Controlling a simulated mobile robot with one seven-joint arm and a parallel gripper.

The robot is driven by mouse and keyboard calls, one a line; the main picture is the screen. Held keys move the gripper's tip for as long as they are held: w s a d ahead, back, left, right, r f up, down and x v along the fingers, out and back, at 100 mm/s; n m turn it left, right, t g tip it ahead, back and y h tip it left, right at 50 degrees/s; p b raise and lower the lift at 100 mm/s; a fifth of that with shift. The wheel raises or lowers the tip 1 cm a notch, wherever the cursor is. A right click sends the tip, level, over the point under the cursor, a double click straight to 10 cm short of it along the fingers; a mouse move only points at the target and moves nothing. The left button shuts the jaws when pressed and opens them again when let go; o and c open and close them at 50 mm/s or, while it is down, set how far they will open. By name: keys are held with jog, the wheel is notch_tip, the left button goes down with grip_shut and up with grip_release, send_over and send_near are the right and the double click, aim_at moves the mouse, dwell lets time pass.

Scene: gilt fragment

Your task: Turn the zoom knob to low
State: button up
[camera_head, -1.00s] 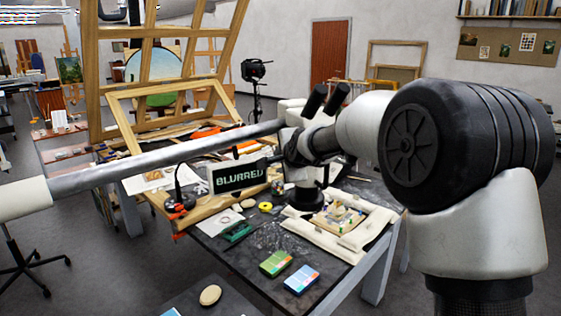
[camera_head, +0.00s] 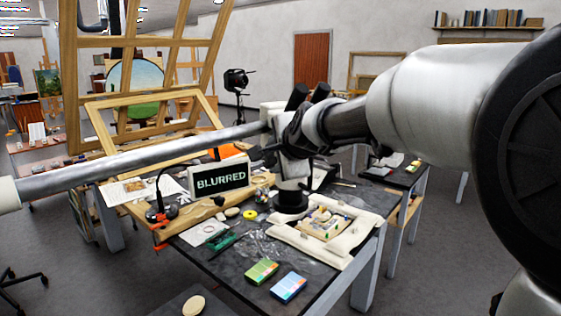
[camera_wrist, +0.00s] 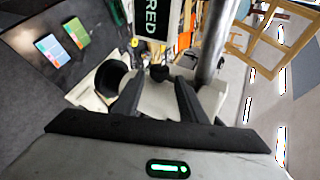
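A white microscope head hangs over the table from a long metal boom (camera_head: 140,158), with two black eyepieces (camera_head: 298,97) on top and a dark round lower end (camera_head: 291,197). My gripper (camera_wrist: 158,80) is at this head. Its two black fingers are spread apart, with the white microscope body (camera_wrist: 160,98) showing between and beyond them. A small dark knob-like part (camera_wrist: 159,72) shows near the fingertips; I cannot tell if it is the zoom knob or if the fingers touch it. In the head view my wrist hides part of the microscope. A display (camera_head: 221,180) reads "BLURRED".
On the table below lie a padded frame with a gilt fragment (camera_head: 325,223), a green box (camera_head: 261,272) and a blue box (camera_head: 288,287). A large wooden easel (camera_head: 140,70) stands behind at left. The boom also passes close beside my gripper in the wrist view (camera_wrist: 213,45).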

jog(key=shift+b+v, duration=0.45)
jog(key=shift+v, duration=2.15)
